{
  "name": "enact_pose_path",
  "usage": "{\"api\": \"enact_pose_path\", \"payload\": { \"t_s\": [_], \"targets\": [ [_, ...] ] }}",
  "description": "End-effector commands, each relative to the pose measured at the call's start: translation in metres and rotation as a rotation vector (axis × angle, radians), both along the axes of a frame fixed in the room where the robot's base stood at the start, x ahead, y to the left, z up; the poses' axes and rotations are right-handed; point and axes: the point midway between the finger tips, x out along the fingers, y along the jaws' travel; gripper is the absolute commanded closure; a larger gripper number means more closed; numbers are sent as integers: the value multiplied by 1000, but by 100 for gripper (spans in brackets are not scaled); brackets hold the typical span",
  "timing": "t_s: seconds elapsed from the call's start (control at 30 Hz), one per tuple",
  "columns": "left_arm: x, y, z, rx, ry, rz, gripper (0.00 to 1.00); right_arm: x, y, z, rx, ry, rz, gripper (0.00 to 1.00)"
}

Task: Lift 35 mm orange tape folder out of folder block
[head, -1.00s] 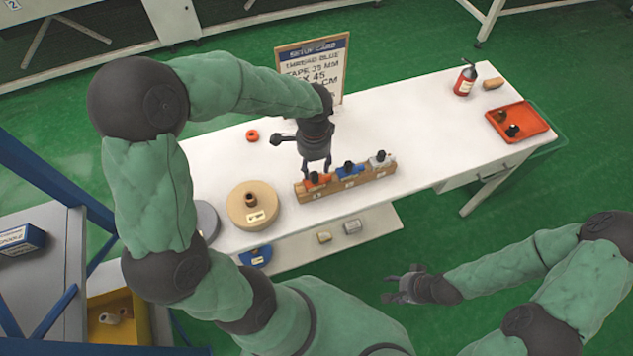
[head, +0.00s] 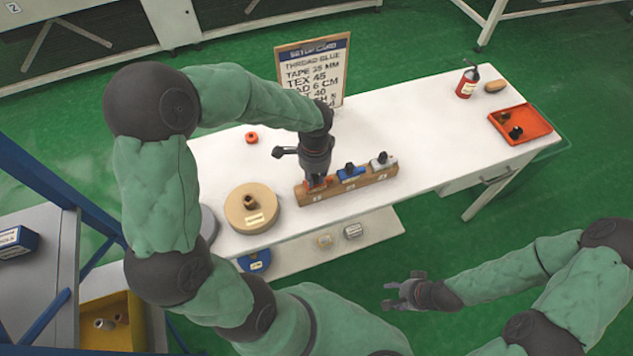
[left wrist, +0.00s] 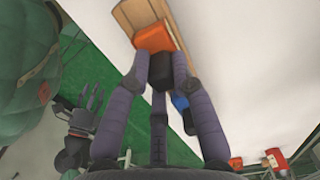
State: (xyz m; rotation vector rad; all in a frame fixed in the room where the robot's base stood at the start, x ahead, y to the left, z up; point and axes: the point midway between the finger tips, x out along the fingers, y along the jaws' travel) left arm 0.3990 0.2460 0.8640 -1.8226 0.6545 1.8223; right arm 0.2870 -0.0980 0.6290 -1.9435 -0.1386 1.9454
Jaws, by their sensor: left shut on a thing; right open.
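The orange tape folder (head: 318,184) sits at the left end of the wooden folder block (head: 347,189) on the white table. My left gripper (head: 316,178) is down over it and shut on it, hiding much of its top. In the left wrist view the orange folder (left wrist: 155,39) lies between the fingertips of my left gripper (left wrist: 160,55), still at the block (left wrist: 136,12). A blue folder (head: 350,172) and a grey-white folder (head: 382,160) sit beside it in the block. My right gripper (head: 405,292) is open and empty, off the table's front side.
A setup card (head: 312,68) stands behind the block and reads tape 35 mm. A tan disc (head: 251,208) lies left of the block. The table right of the block is clear.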

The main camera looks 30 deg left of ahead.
Motion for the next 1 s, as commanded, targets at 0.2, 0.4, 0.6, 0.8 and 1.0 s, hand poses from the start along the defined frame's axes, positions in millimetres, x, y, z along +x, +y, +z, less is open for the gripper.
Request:
{"api": "enact_pose_path", "payload": {
  "t_s": [0.2, 0.4, 0.6, 0.8, 1.0],
  "targets": [
    [1, 0, 6, 0, -1, 0, 100, 0, 0, 3, 0, 0, 0, 47],
    [1, 1, 39, 1, -5, 1, 100, 0, 0, 17, 0, 0, 0, 47],
    [1, 0, 76, 0, -4, 0, 100, 0, 0, 31, 0, 0, 0, 47],
    [1, 0, 97, -1, -2, 1, 100, 0, 0, 38, 0, 0, 0, 47],
    [0, 0, 101, 0, -1, 0, 100, 0, 0, 38, 0, 0, 0, 47]
  ]
}}
